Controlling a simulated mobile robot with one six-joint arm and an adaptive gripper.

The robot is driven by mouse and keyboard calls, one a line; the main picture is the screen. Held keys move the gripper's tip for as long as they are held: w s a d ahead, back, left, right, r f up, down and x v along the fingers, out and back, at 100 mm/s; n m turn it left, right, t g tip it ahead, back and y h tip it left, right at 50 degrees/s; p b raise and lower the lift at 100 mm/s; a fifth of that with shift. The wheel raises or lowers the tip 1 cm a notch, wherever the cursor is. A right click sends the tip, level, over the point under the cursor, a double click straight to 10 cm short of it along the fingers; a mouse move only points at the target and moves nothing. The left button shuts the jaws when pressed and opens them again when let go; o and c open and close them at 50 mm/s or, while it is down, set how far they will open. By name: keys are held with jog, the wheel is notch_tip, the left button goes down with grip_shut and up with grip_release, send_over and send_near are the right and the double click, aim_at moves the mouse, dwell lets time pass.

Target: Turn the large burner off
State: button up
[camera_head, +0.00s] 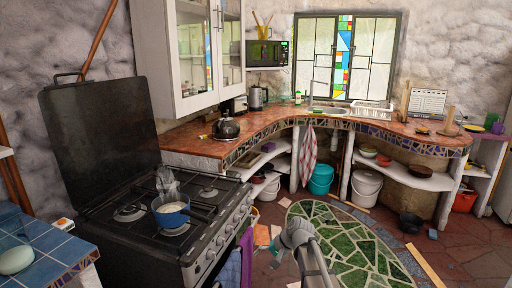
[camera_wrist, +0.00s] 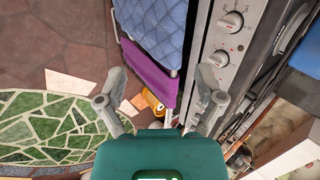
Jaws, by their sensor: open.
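The black stove (camera_head: 150,245) stands at the left in the head view with its lid raised. A row of white knobs (camera_head: 228,229) runs along its front panel. A blue pan (camera_head: 172,219) with steam above it sits on a front burner; no flame is clearly visible. In the wrist view two white knobs show, an upper knob (camera_wrist: 231,21) and a lower knob (camera_wrist: 219,59), on the metal panel. My gripper (camera_wrist: 162,108) is open and empty. Its right finger is in front of the panel near the lower knob; contact cannot be told. The other knobs are hidden in the wrist view.
A blue cloth (camera_wrist: 155,25) and a purple cloth (camera_wrist: 145,68) hang on the stove's front rail, close to my gripper. A kettle (camera_head: 226,126) stands on the curved counter (camera_head: 190,139). A green mosaic (camera_head: 335,240) covers the floor, with loose tiles around it.

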jog(key=s+d+r+n+h+p, duration=0.1)
jog(key=s+d+r+h+p, duration=0.2)
jog(key=s, duration=0.6)
jog(key=s+d+r+n+g+h+p, duration=0.1)
jog(key=s+d+r+n+h+p, duration=0.1)
jog(key=s+d+r+h+p, duration=0.2)
jog(key=s+d+r+p, duration=0.3)
jog(key=s+d+p, duration=0.1)
jog(key=d+p, duration=0.2)
jog(key=shift+s+d+r+g, duration=0.3)
jog(key=shift+s+d+r, duration=0.1)
jog(key=shift+d, duration=0.1)
jog(key=c, duration=0.4)
jog(key=shift+a, duration=0.1)
